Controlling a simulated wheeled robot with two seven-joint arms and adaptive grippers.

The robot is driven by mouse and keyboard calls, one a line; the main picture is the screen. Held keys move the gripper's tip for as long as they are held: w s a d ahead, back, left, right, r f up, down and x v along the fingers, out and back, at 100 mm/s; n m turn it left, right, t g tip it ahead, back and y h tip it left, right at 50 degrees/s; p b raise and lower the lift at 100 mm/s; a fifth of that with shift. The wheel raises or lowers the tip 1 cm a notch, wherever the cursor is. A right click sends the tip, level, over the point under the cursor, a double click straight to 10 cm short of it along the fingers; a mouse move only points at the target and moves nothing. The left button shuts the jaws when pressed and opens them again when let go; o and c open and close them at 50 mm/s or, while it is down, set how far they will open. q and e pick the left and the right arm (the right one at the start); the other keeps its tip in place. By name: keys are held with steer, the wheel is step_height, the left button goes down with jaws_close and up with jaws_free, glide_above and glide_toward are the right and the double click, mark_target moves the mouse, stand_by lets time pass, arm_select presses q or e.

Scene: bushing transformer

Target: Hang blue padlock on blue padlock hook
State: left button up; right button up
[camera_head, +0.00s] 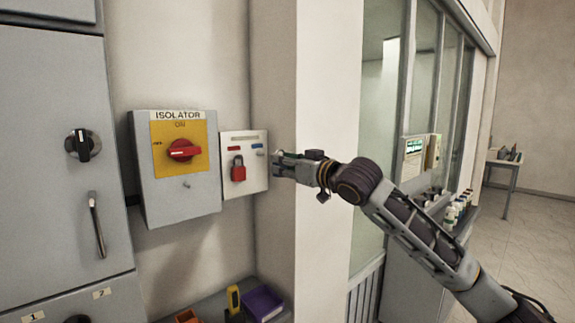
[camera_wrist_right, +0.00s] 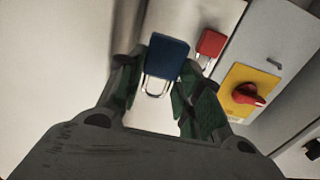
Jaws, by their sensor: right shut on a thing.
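The blue padlock (camera_wrist_right: 168,57) sits between the fingertips of my right gripper (camera_wrist_right: 155,85), which is shut on it. Its silver shackle shows between the green finger pads in the wrist view. In the head view my right gripper (camera_head: 278,164) is at the right edge of the pale padlock board (camera_head: 251,181), and I cannot make out the padlock there. A small blue mark (camera_head: 258,146) is at the board's upper right; the hook by it is too small to tell clearly. Whether the padlock touches the board is unclear. My left gripper is out of view.
A red padlock (camera_head: 238,172) hangs on the board's left side. The grey isolator box (camera_head: 205,195) with a red rotary handle (camera_head: 183,150) is left of the board. A wall corner (camera_head: 275,80) is close behind my gripper. A purple bin (camera_head: 262,304) is below.

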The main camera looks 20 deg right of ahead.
steer(key=shift+p+x, duration=0.3)
steer(key=shift+x, duration=1.05)
steer(key=shift+w+a, duration=0.1)
steer(key=shift+w, duration=0.2)
steer(key=shift+f+p+x, duration=0.25)
steer(key=shift+x, duration=0.65)
steer(key=shift+f+p+x, duration=0.2)
steer(key=shift+p+x, duration=0.1)
steer(key=shift+x, duration=0.65)
steer(key=shift+f+p+x, duration=0.25)
steer(key=shift+x, duration=0.65)
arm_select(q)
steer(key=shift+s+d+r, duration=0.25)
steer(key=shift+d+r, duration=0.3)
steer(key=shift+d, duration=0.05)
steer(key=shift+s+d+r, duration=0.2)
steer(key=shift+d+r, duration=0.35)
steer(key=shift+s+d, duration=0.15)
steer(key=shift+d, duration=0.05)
arm_select(e)
steer(key=shift+f, duration=0.1)
